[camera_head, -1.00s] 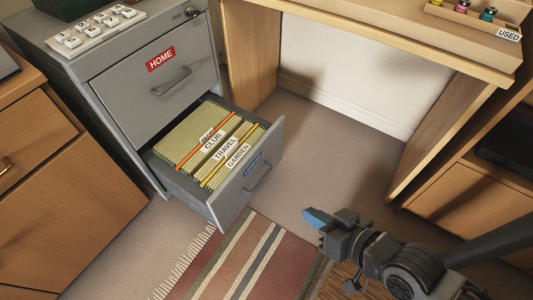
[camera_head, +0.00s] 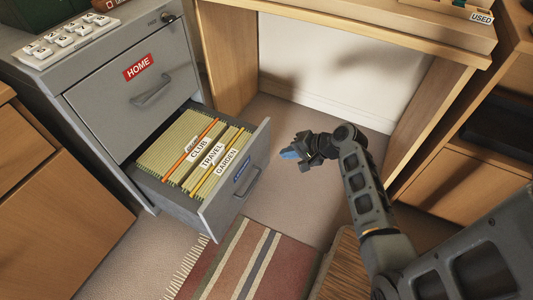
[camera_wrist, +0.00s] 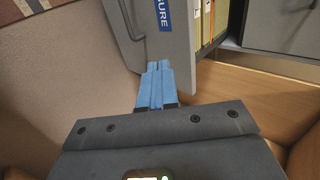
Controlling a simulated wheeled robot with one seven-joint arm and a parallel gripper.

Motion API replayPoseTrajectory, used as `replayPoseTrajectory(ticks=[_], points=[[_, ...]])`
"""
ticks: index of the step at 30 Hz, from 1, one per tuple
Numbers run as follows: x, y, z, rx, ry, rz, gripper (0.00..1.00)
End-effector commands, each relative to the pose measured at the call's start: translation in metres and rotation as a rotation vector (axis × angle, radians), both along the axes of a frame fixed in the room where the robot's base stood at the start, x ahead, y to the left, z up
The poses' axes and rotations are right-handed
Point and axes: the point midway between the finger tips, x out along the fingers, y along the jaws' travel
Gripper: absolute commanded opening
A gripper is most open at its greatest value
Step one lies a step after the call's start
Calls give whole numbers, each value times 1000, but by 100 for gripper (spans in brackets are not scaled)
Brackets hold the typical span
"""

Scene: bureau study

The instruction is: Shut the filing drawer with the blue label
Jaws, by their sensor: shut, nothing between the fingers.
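The filing drawer with the blue label (camera_head: 205,215) is the lower drawer of a grey cabinet and stands pulled out, with yellow-green folders marked CLUB, TRAVEL and GARDEN in it. Its blue label (camera_head: 242,171) and grey handle (camera_head: 246,190) are on the front. My gripper (camera_head: 287,154) has blue fingers, shut and empty, to the right of the drawer front. In the wrist view, my fingertips (camera_wrist: 158,66) are close to the drawer front (camera_wrist: 172,60), beside the handle (camera_wrist: 130,20) and below the label (camera_wrist: 164,14). I cannot tell whether they touch it.
The upper drawer with the red HOME label (camera_head: 139,67) is shut. A wooden desk (camera_head: 400,30) stands to the right, with open floor under it. A striped rug (camera_head: 255,260) lies in front. A wooden cabinet (camera_head: 60,220) stands on the left.

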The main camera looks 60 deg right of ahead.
Motion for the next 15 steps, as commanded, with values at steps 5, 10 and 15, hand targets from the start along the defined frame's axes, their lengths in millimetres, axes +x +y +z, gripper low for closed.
replayPoseTrajectory(ticks=[5, 10, 15], points=[[17, 1, -19, 1, 1, 2, 0], [41, 2, -43, -2, 1, 3, 0], [66, 3, -66, -2, 1, 3, 0]])
